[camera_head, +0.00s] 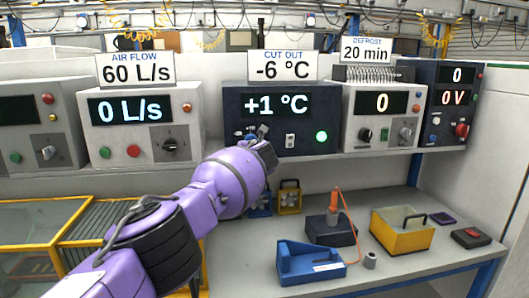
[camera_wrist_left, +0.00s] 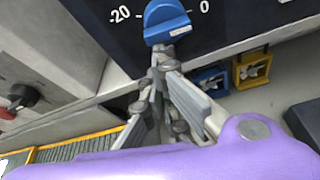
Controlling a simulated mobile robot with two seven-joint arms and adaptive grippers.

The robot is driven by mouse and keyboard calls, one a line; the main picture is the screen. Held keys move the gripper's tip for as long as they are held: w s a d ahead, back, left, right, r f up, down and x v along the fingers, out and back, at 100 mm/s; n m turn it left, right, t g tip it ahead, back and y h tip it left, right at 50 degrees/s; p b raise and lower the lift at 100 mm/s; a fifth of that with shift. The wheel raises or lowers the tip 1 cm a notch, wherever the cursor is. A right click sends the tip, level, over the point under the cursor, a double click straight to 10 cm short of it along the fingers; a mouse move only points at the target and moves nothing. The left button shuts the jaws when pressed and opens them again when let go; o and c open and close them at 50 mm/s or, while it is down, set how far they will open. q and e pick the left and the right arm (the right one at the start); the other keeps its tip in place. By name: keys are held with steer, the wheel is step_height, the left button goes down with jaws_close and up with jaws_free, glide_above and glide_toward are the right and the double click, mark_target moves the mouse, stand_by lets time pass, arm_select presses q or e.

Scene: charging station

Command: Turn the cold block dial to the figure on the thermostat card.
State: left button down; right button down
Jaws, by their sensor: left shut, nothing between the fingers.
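The dark blue cold block unit (camera_head: 305,105) stands on the shelf in the head view and its display reads +1 °C. The card (camera_head: 283,66) above it reads CUT OUT -6 °C. In the wrist view the blue dial (camera_wrist_left: 167,22) sits on the dark panel, between printed marks -20 and 0. I cannot tell its exact setting. My left gripper (camera_wrist_left: 160,57) is shut and empty, its fingertips at the dial's lower edge; I cannot tell whether they touch. In the head view my left arm partly hides the unit's lower left. My right gripper is not in view.
The air flow unit (camera_head: 143,128) stands left of the cold block and the defrost unit (camera_head: 383,119) right of it. On the bench below are a blue tray (camera_head: 309,265), a yellow bin (camera_head: 401,232) and a dark block with an orange-handled tool (camera_head: 332,228).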

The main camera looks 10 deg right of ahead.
arm_select(q)
steer(key=shift+a+r+m+y+p, duration=0.2)
steer(key=shift+a+r+m, duration=0.25)
steer(key=shift+r, duration=0.35)
steer(key=shift+a+r+m+y+p, duration=0.1)
steer(key=shift+a+r+m+y, duration=0.3)
steer(key=shift+r, duration=0.65)
